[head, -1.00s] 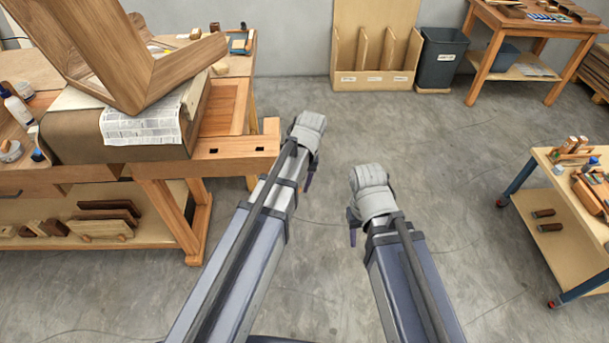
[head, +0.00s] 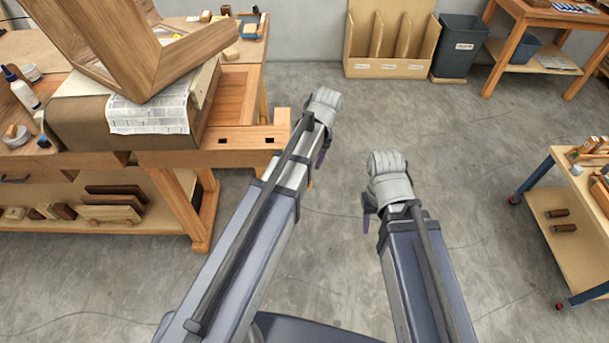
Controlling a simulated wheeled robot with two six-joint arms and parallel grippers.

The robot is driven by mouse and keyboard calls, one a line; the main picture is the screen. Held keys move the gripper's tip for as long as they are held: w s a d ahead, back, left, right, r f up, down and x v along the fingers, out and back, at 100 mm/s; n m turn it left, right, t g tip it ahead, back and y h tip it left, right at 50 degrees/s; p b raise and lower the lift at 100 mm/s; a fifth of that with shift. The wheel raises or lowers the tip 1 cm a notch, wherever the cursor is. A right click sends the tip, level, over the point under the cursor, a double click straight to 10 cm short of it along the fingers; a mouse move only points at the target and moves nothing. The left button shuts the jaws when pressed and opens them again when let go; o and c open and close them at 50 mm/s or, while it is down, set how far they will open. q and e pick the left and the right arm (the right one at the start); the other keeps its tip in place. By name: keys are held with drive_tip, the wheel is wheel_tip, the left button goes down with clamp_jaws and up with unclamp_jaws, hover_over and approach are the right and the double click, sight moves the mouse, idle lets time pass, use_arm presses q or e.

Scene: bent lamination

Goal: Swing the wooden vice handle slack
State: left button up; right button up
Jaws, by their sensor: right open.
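The wooden workbench (head: 205,158) stands at the left, its right end a thick beam with two dark square holes. I cannot make out a vice handle on it. My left gripper (head: 323,152) hangs just right of the bench end, mostly hidden behind its own grey wrist; only a dark purple finger part shows. My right gripper (head: 367,208) is farther right, over bare floor, open and with nothing seen in it. Neither gripper is seen touching the bench.
A bent wooden frame (head: 150,60) sits on a paper-covered brown form (head: 80,125) on the bench. A plywood rack (head: 392,68) and a grey bin (head: 460,48) stand at the back wall. A tool cart (head: 540,205) is at the right. Floor between is clear.

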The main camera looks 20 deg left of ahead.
use_arm(q)
wheel_tip(320, 180, down, 7)
drive_tip(key=a+b, duration=0.1)
drive_tip(key=b, duration=0.5)
drive_tip(key=shift+s+a+b, duration=0.15)
drive_tip(key=shift+a+b, duration=0.05)
drive_tip(key=shift+b, duration=0.2)
drive_tip(key=shift+c, duration=0.3)
drive_tip(key=shift+f, duration=0.1)
clamp_jaws()
idle(0.5)
